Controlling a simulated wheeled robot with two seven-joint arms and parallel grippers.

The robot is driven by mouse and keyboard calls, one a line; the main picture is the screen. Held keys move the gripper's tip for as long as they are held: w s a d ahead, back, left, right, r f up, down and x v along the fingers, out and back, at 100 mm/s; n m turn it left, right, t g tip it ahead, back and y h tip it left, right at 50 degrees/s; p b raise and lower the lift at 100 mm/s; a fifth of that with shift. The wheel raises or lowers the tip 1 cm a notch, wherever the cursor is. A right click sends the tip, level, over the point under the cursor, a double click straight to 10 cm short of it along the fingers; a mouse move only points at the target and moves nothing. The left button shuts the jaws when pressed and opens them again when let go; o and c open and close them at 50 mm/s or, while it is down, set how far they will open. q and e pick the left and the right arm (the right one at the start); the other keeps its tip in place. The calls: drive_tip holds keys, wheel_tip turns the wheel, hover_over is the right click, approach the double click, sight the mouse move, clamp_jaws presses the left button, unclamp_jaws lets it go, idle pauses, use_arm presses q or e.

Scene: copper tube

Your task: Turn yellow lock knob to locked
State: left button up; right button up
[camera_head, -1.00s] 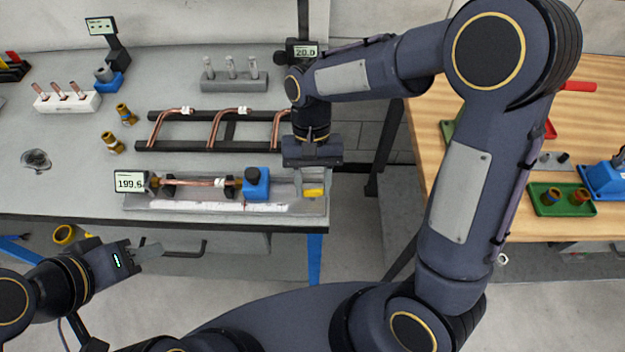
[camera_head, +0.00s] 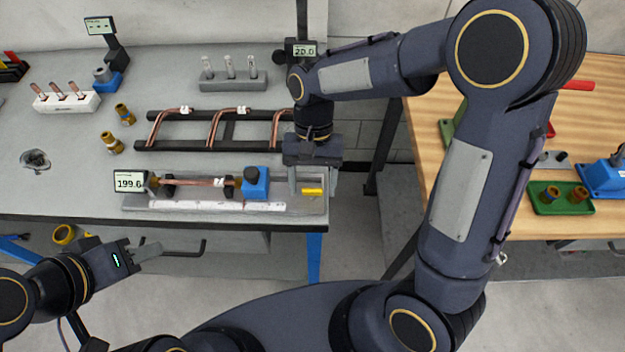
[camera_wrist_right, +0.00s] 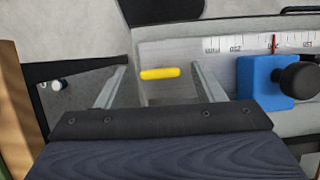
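The yellow lock knob (camera_head: 312,191) is a small bar on the right end of the grey measuring fixture (camera_head: 135,203). In the right wrist view the knob (camera_wrist_right: 160,73) lies lengthwise across the picture, between my two fingers. My right gripper (camera_head: 312,188) is over the fixture's right end. Its fingers (camera_wrist_right: 158,84) are spread wide, with a gap on both sides of the knob. My left gripper (camera_head: 160,249) is low at the front left, away from the table; its finger opening is not clear.
A blue block with a black knob (camera_head: 256,184) is just left of the yellow knob. A copper tube (camera_head: 195,182) lies along the fixture beside a display reading about 199.6. A black rack (camera_head: 180,146) with bent tubes stands behind. The table's front edge is close.

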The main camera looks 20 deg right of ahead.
drive_tip(key=v, duration=0.7)
drive_tip(key=shift+r, duration=0.4)
drive_tip(key=shift+w+d, duration=0.1)
drive_tip(key=shift+w, duration=0.05)
drive_tip(key=s+d+r+n+t+y, duration=0.1)
drive_tip(key=s+d+t, duration=0.3)
drive_tip(key=s, duration=0.3)
drive_tip(key=s+d+r+t+y, duration=0.1)
drive_tip(key=s+d+t, duration=0.4)
drive_tip(key=s+t, duration=0.1)
drive_tip(key=shift+s+d+n+y, duration=0.3)
drive_tip(key=shift+s+n, duration=0.1)
drive_tip(key=shift+s, duration=0.3)
